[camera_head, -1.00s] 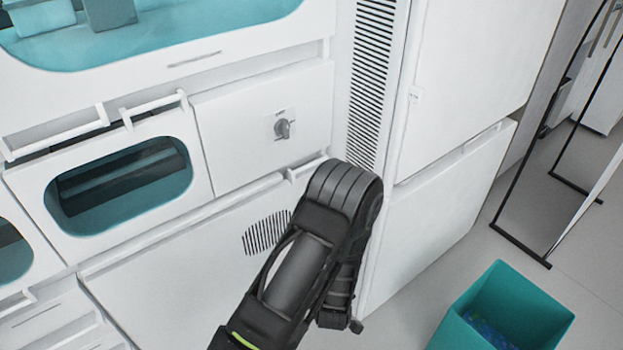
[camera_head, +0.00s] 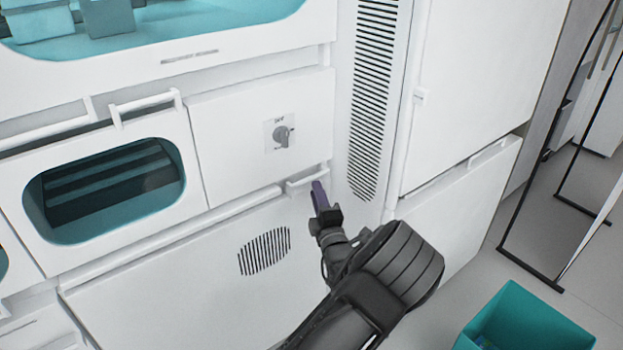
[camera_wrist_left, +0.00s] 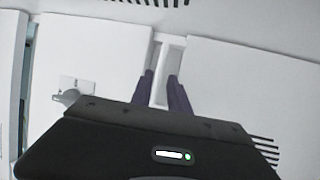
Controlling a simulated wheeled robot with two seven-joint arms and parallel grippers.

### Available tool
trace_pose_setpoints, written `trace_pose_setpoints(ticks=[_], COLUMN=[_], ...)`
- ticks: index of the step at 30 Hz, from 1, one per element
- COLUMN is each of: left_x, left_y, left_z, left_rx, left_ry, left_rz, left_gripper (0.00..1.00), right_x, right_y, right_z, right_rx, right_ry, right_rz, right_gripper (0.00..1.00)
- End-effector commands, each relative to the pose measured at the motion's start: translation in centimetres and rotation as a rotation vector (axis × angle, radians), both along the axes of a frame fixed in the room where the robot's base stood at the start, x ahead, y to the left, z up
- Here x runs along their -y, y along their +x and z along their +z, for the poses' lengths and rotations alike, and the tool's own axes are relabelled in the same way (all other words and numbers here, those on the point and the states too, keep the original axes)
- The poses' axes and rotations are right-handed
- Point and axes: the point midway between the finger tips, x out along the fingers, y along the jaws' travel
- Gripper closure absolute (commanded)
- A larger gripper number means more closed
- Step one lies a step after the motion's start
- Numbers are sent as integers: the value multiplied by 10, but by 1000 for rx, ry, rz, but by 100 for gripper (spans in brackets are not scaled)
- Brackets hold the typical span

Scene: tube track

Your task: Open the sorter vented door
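The vented door (camera_head: 190,270) is the white lower panel with an oval of dark slots. It looks shut. Its small white bar handle (camera_head: 300,183) is at the top right corner, below the panel with the knob. My left gripper (camera_head: 318,187) is at the right end of this handle, purple fingers pointing up toward it. In the left wrist view the two fingers (camera_wrist_left: 160,75) are apart, one on each side of the white handle (camera_wrist_left: 171,52). I cannot tell whether either finger touches it. My right gripper is not in view.
A panel with a grey knob (camera_head: 281,134) sits just above the handle. A teal-windowed door (camera_head: 200,205) is to its left. A slotted vent column (camera_head: 372,90) and white cabinet doors (camera_head: 470,90) stand right. A teal bin (camera_head: 525,320) is on the floor.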

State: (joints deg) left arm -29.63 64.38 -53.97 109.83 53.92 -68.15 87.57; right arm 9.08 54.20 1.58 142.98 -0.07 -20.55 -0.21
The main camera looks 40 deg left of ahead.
Motion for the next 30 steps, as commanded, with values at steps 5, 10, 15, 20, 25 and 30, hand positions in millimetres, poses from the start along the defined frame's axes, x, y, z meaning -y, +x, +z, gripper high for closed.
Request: trace_pose_setpoints(ticks=[5,10,15,20,25,30], left_x=[-22,-39,-47,-48,-47,-47], left_y=[17,33,39,39,39,39], left_z=[5,9,11,11,11,11], left_rx=[0,-1,-2,-2,-3,-3], left_ry=[1,2,1,1,0,0], left_rz=[1,-1,-1,-1,0,0], left_gripper=[79,79,79,79,86,100], right_x=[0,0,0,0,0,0], right_y=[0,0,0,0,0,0], right_z=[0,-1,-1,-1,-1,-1], right_rx=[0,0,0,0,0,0], right_ry=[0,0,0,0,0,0], right_rz=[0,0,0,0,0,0], right_gripper=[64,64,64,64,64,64])
